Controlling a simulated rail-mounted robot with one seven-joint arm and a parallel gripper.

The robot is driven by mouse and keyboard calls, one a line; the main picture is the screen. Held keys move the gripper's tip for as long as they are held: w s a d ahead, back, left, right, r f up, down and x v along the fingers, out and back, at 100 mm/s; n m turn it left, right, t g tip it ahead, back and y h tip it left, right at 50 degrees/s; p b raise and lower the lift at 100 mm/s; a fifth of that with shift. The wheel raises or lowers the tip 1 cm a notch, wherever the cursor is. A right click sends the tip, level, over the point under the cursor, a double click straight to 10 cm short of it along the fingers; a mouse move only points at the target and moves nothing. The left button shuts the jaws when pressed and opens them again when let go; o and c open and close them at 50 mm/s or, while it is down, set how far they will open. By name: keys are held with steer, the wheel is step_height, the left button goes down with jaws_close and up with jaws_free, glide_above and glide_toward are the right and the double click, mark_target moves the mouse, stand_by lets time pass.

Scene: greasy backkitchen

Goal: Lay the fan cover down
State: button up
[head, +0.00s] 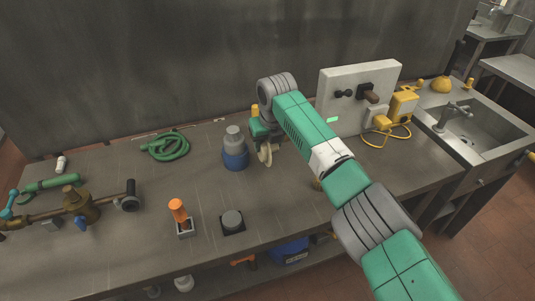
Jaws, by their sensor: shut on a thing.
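My gripper (264,143) is low over the middle of the steel bench, at the end of my green arm. It is shut on a small cream, rounded piece, which looks like the fan cover (266,155). The piece hangs on edge just under the gripper, partly hidden by it. I cannot tell whether its lower edge touches the bench. A blue pump or motor body (235,160) with a stepped grey top stands upright just left of the gripper, close to the held piece.
A green hose coil (166,146) lies at the back left. Brass pipework (80,205) is at the left. An orange-handled item (178,212) and a grey round knob on a dark base (232,221) stand in front. A white panel (352,88) stands behind right.

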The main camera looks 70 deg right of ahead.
steer(key=shift+w, duration=0.15)
steer(key=b+x, duration=0.1)
steer(key=x, duration=0.2)
steer(key=shift+a+b, duration=0.2)
steer(key=shift+b, duration=0.15)
steer(key=shift+s+f, duration=0.25)
steer(key=shift+f, duration=0.2)
steer(key=shift+r, duration=0.15)
steer(key=o, duration=0.6)
steer(key=shift+f, duration=0.25)
steer(key=o, duration=0.5)
steer(key=shift+r, duration=0.1)
